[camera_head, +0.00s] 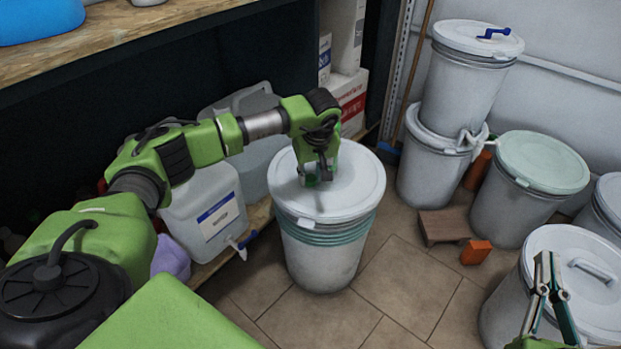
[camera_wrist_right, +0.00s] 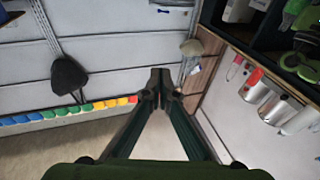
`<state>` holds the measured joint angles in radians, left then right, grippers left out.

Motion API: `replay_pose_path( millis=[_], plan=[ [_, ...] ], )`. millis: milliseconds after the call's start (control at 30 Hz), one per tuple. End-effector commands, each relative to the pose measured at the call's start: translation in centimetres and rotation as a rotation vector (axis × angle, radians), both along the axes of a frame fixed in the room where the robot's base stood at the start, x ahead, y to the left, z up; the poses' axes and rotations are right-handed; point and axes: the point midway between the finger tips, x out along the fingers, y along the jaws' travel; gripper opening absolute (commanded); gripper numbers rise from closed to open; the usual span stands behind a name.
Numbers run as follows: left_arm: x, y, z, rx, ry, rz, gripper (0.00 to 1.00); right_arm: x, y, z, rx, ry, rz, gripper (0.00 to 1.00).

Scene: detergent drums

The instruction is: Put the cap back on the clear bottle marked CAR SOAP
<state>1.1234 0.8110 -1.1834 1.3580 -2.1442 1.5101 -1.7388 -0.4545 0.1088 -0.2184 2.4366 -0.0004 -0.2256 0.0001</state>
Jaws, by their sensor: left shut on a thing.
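My left gripper (camera_head: 318,172) reaches over the lid of a white drum (camera_head: 325,255) in the middle of the head view, pointing down. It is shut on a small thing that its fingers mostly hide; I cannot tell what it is. A clear bottle marked CAR SOAP and its cap cannot be made out. A whitish canister (camera_head: 205,195) with a blue-and-white label stands left of the drum; its lettering is too small to read. My right gripper (camera_head: 543,258) is at the lower right, in front of a lidded drum. Its fingertips also meet in the right wrist view (camera_wrist_right: 160,82), with nothing between them.
Stacked white drums (camera_head: 462,75) and a drum with a pale green lid (camera_head: 543,160) stand at the right. A brown block (camera_head: 445,226) and an orange block (camera_head: 476,252) lie on the floor. A wooden shelf (camera_head: 110,35) is at upper left.

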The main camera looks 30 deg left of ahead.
Motion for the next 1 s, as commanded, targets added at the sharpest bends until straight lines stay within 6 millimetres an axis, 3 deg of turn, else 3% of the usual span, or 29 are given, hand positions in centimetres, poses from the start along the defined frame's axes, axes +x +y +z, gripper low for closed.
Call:
replay_pose_path(
  millis=[233, 467, 767, 1000],
  plan=[
    [0.0, 0.0, 0.5, 0.001, -0.001, 0.0, 0.16, 0.1, 0.0, -0.2, -0.004, 0.018, -0.001, 0.0],
    [0.0, 0.1, 2.0, 0.001, -0.002, 0.0, 0.16, 0.1, -0.5, -3.5, -0.044, 0.166, -0.01, 0.0],
    [-0.8, -1.2, 5.1, -0.001, -0.002, -0.004, 0.16, -1.2, -1.6, -9.3, -0.112, 0.436, -0.027, 0.0],
    [-2.7, -3.9, 9.2, 0.0, -0.003, -0.005, 0.16, -4.8, -3.3, -15.0, -0.182, 0.737, -0.047, 0.0]
  ],
)
